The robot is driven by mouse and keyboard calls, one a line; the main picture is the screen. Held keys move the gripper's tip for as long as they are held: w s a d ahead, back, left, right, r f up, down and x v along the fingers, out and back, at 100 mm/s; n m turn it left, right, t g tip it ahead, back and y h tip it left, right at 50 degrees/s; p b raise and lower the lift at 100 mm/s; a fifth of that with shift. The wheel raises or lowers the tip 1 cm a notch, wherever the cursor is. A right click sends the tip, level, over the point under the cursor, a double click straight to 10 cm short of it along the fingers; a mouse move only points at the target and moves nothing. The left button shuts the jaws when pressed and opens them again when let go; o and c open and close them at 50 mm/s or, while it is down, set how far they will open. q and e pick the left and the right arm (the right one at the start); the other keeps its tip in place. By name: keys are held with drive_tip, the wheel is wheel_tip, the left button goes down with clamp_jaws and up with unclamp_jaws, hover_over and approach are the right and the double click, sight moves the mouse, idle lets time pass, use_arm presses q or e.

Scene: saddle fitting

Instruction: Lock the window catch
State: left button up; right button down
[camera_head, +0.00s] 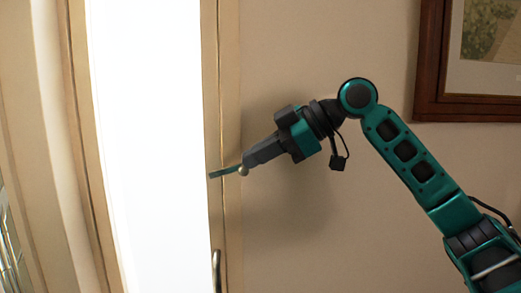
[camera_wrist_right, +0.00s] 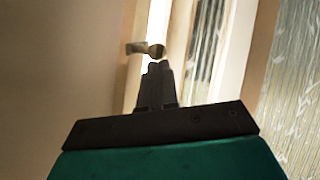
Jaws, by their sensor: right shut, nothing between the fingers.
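My left gripper is not in view.
The bright window pane (camera_head: 145,150) fills the left of the head view. A curved metal handle (camera_head: 216,270) is lower on the same frame. A dark wooden picture frame (camera_head: 430,60) hangs at the upper right. The wall (camera_head: 310,230) around my right arm is bare.

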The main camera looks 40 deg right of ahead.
sight(248, 173)
drive_tip(key=f+y+b, duration=0.1)
drive_tip(key=b, duration=0.2)
drive_tip(key=f+t+y+b, duration=0.1)
drive_tip(key=b, duration=0.2)
drive_tip(key=d+f+t+b, duration=0.1)
drive_tip(key=b, duration=0.2)
drive_tip(key=shift+s+y, duration=0.3)
drive_tip(key=shift+y, duration=0.1)
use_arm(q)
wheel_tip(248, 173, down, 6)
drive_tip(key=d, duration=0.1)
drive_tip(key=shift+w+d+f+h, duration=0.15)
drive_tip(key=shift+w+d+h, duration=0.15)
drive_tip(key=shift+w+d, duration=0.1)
use_arm(e)
drive_tip(key=shift+r, duration=0.1)
